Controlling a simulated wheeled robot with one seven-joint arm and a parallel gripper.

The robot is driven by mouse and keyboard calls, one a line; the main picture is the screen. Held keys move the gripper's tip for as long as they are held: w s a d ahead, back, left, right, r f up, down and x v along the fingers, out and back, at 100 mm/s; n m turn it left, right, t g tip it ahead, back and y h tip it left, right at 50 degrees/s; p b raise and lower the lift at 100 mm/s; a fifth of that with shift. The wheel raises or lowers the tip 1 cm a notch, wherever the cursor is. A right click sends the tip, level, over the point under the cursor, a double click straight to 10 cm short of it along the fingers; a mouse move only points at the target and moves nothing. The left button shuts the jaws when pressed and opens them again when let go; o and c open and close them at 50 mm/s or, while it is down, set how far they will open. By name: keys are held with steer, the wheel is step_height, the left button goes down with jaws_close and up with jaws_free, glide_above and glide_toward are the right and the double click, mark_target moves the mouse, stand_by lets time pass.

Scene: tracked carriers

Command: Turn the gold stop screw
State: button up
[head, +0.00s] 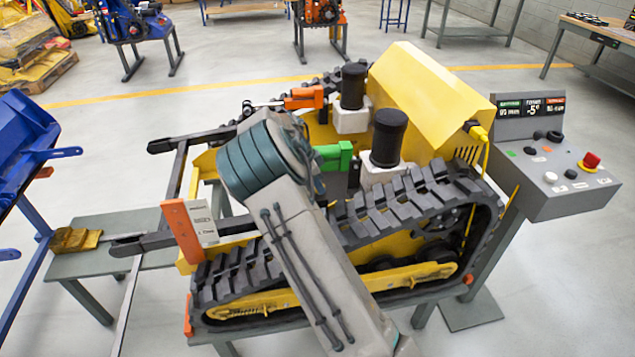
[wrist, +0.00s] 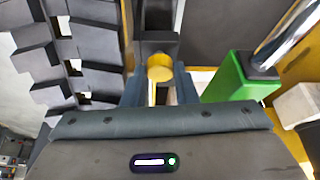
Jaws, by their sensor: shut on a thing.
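The gold stop screw (wrist: 158,68) shows its round end in the wrist view, in front of a dark bracket (wrist: 157,45). My gripper (wrist: 160,92) is shut on it, with one blue-grey finger on each side. In the head view my own arm hides the gripper and the screw. The tracked carrier (head: 425,85) is yellow with black tracks and stands on a bench. A green block (wrist: 235,92) with a shiny rod is to the right of the gripper; it also shows in the head view (head: 335,155).
The black track (wrist: 85,55) runs close on the left in the wrist view. A console (head: 560,180) with a "-5°" display and a red button (head: 592,160) stands at the right. An orange block (head: 304,97) and black-capped cylinders (head: 388,138) stand on the carrier.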

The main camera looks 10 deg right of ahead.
steer(key=o, duration=1)
steer(key=shift+a, duration=0.1)
steer(key=v, duration=1.3)
steer(key=shift+a+r+b, duration=0.15)
steer(key=shift+r+b, duration=0.15)
steer(key=shift+r, duration=0.1)
